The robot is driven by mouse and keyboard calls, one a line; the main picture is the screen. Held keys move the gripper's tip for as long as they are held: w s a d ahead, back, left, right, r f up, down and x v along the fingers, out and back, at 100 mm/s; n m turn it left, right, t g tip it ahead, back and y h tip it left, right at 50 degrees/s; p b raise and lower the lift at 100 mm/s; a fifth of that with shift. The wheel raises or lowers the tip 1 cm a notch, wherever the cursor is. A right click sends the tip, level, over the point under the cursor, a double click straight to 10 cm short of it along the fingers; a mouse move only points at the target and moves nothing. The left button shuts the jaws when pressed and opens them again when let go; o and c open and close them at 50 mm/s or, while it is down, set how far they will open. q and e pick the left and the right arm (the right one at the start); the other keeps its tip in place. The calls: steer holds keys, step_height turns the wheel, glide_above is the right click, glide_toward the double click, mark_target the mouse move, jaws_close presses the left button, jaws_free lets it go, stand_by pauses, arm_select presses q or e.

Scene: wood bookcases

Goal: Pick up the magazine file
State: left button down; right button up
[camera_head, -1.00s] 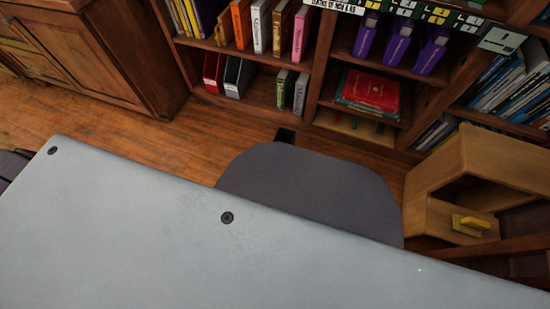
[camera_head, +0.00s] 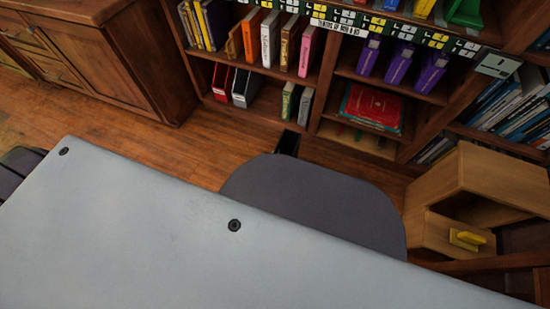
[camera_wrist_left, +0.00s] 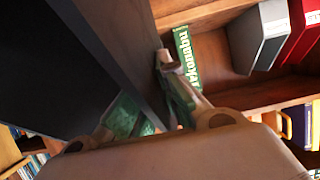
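A dark, near-black box-like piece that I take to be the magazine file (camera_wrist_left: 105,45) fills the upper left of the left wrist view. Its wall runs between the two fingers of my left gripper (camera_wrist_left: 158,103), whose green pads press on either side of it. In the head view only a small black part of it (camera_head: 288,142) shows above the chair back. My left gripper is hidden there. My right gripper is in neither view.
The grey chair back (camera_head: 310,200) and the pale table (camera_head: 120,230) stand in front. On the bookcase's low shelf are a red file (camera_head: 221,82), a grey file (camera_head: 246,86) and a green book (camera_head: 288,100). A wooden cabinet (camera_head: 480,185) stands right.

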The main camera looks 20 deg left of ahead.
mark_target(275, 153)
arm_select(q)
steer(key=shift+r+p, duration=0.65)
steer(key=shift+r, duration=0.85)
steer(key=shift+w+r, duration=0.1)
steer(key=shift+r, duration=0.05)
